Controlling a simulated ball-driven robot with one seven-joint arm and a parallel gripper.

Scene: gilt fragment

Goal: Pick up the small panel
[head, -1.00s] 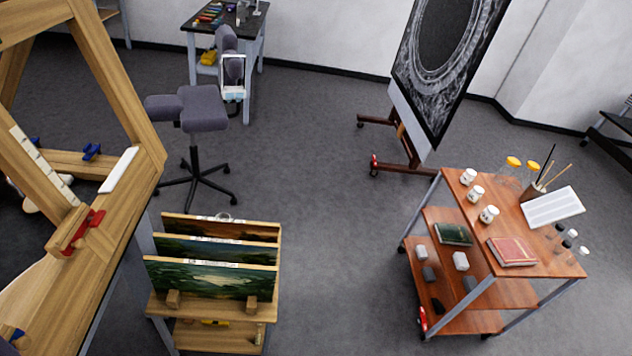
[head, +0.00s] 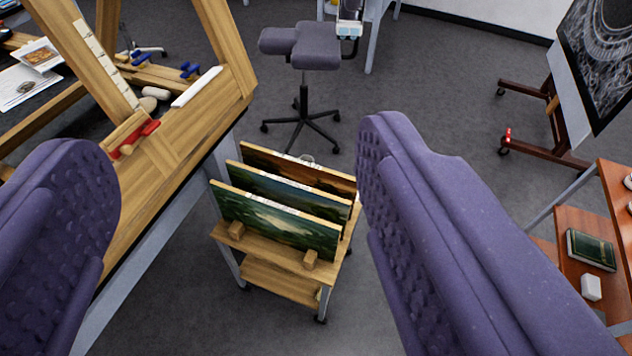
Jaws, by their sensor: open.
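Three small painted panels stand upright one behind another in a wooden rack, in the middle of the head view. The front panel (head: 275,222) shows a green landscape with a pale patch. The middle panel (head: 290,198) is darker, and the back panel (head: 300,172) is orange-brown; both are partly hidden by those in front. I cannot tell which one the task means. My gripper (head: 232,140) is open and empty, its two purple padded fingers wide apart at left and right. The panels appear between the fingers, with no contact visible.
The panels' wooden rack (head: 275,285) stands on legs beside a large wooden workbench (head: 190,125) at left. A grey stool (head: 305,45) is behind it. An easel (head: 545,125) and a red-brown cart (head: 570,220) are at right. Grey floor (head: 430,95) lies open between.

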